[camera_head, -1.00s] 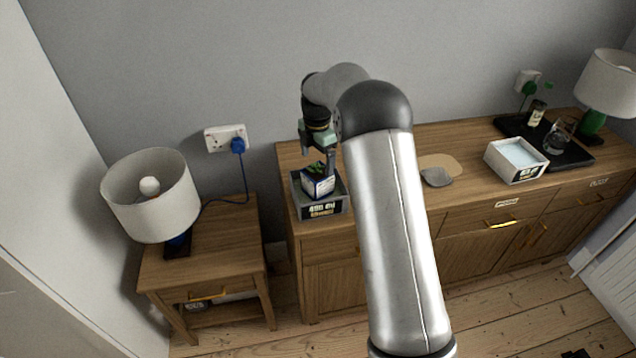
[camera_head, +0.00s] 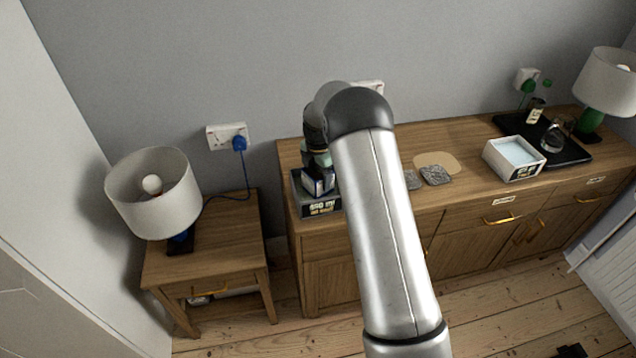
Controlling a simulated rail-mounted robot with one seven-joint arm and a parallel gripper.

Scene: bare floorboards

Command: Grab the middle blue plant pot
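A small dark blue and white pot (camera_head: 317,184) sits in or on a grey box (camera_head: 319,206) at the left end of the sideboard. My gripper (camera_head: 318,176) is lowered right over the pot, and its fingers overlap it in the picture. The fingertips are too small and too covered to tell whether they are closed on the pot. The plant in the pot is hidden behind my gripper. No other blue pot is visible; my arm covers part of the sideboard to the right.
The sideboard (camera_head: 461,204) also bears a beige mat (camera_head: 445,159) with grey coasters (camera_head: 435,176), a white box (camera_head: 514,158) and a black tray (camera_head: 571,153) with glassware. A lamp (camera_head: 153,195) stands on the left side table (camera_head: 222,247). A green-based lamp (camera_head: 606,84) stands far right.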

